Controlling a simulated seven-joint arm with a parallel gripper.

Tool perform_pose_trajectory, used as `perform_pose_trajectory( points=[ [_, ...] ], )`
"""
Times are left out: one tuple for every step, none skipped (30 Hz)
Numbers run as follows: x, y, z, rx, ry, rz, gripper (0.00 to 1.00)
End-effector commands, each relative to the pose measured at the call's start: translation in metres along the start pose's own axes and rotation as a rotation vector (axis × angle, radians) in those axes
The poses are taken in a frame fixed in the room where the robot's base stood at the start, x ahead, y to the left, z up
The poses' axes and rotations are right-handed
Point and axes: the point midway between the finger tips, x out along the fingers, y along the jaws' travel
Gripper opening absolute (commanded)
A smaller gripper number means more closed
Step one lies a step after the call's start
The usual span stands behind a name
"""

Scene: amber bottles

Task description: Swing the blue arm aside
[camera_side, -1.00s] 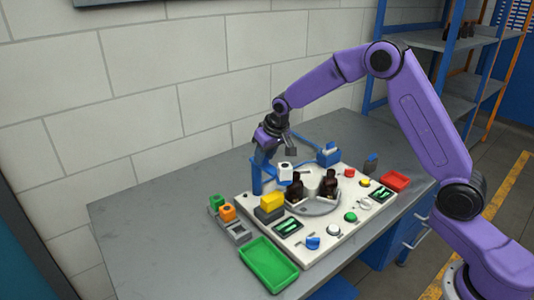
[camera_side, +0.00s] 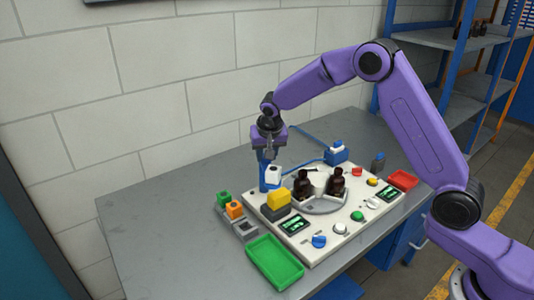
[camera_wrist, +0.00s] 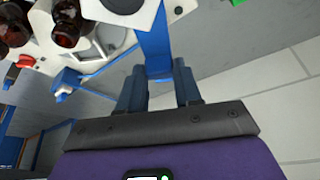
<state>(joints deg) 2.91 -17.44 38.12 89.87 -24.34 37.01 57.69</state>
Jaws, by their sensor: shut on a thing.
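The blue arm (camera_wrist: 154,42) runs between my gripper's two fingertips in the wrist view, and the fingers are shut on it. In the side view my gripper (camera_side: 266,155) is at the blue upright (camera_side: 263,181) behind the panel's left part. A white head (camera_side: 273,174) sits beside the upright, left of the turntable. Two dark amber bottles (camera_side: 304,184) stand on the round grey turntable (camera_side: 322,206), and they also show at the upper left of the wrist view (camera_wrist: 67,22). Just where the arm joins the upright is hidden.
The white panel (camera_side: 325,243) carries a yellow block (camera_side: 278,199), buttons and small screens. A green tray (camera_side: 274,262) lies in front, a red tray (camera_side: 403,180) at the right. A blue fixture (camera_side: 336,153) with tubing stands behind. The table's left part is bare.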

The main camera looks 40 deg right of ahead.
Motion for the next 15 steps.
perform_pose_trajectory(
  points=[
    [-0.0002, -0.0010, 0.0009, 0.007, -0.002, -0.001, 0.00],
    [-0.0002, -0.0011, 0.0009, 0.007, -0.002, -0.001, 0.00],
    [-0.0002, -0.0011, 0.0010, 0.008, -0.002, -0.001, 0.00],
    [-0.0002, -0.0011, 0.0009, 0.008, -0.002, -0.001, 0.00],
    [-0.0002, -0.0012, 0.0010, 0.008, -0.002, -0.001, 0.00],
    [-0.0002, -0.0012, 0.0009, 0.008, -0.002, -0.002, 0.00],
    [-0.0002, -0.0012, 0.0010, 0.008, -0.002, -0.002, 0.00],
    [-0.0002, -0.0013, 0.0010, 0.008, -0.002, -0.002, 0.00],
    [-0.0002, -0.0013, 0.0010, 0.008, -0.002, -0.002, 0.00],
    [-0.0002, -0.0013, 0.0010, 0.008, -0.002, -0.002, 0.43],
    [-0.0002, -0.0013, 0.0009, 0.007, -0.002, -0.002, 0.53],
    [-0.0001, -0.0013, 0.0008, 0.007, -0.002, -0.002, 0.60],
    [-0.0001, -0.0012, 0.0008, 0.006, -0.002, -0.002, 0.60],
    [-0.0001, -0.0011, 0.0007, 0.006, -0.001, -0.002, 0.60],
    [-0.0001, -0.0010, 0.0006, 0.005, -0.001, -0.002, 0.60]
  ],
)
